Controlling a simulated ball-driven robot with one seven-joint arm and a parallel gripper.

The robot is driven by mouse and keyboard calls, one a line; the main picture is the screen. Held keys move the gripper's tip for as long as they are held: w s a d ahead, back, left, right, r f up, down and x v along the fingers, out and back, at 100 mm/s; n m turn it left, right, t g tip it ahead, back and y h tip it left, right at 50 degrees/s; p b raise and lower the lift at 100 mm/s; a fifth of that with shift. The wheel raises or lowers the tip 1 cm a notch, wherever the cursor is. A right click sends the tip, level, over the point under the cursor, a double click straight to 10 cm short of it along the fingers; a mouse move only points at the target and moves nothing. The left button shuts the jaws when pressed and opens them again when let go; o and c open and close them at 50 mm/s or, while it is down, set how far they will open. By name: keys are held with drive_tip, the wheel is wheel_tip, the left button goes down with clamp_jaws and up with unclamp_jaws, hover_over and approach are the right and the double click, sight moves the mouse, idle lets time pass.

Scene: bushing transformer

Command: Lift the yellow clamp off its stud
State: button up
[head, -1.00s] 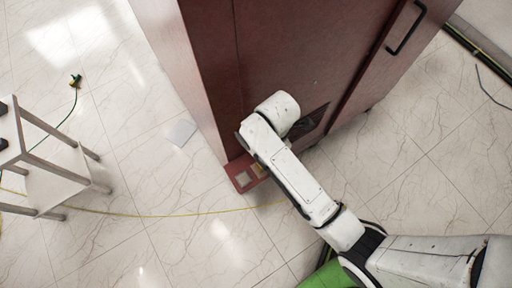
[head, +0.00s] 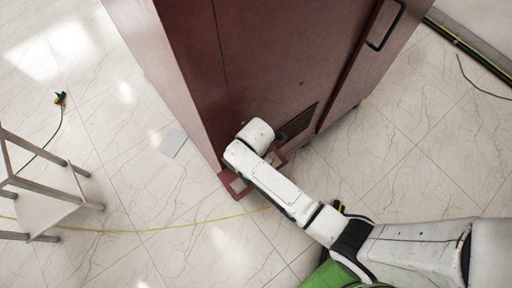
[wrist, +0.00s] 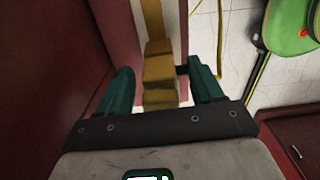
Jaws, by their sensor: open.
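The yellow clamp (wrist: 159,73) is a blocky piece in the middle of the wrist view, with a flat yellow strip (wrist: 152,20) running up from it. My gripper (wrist: 162,66) is open, with one teal finger on each side of the clamp. I cannot tell whether either finger touches it. A short dark piece (wrist: 182,70) shows between the clamp and the right finger; I cannot tell if it is the stud. In the head view my arm hides the clamp and my gripper, low by the cabinet front.
The dark red cabinet (head: 285,70) rises beside my arm, with a red bracket (head: 235,185) at its foot. A yellow cable (head: 150,228) crosses the tiled floor. A grey stand (head: 50,200) is at the left. Floor between stand and cabinet is mostly clear.

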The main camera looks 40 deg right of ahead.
drive_tip(key=shift+f, duration=0.55)
drive_tip(key=shift+c, duration=0.5)
drive_tip(key=c, duration=1)
drive_tip(key=shift+o, duration=0.2)
drive_tip(key=shift+r, duration=0.1)
wheel_tip(320, 180, up, 10)
drive_tip(key=shift+f+p, duration=0.2)
drive_tip(key=shift+p, duration=0.1)
wheel_tip(320, 180, up, 7)
drive_tip(key=p, duration=0.7)
drive_tip(key=shift+r, duration=0.15)
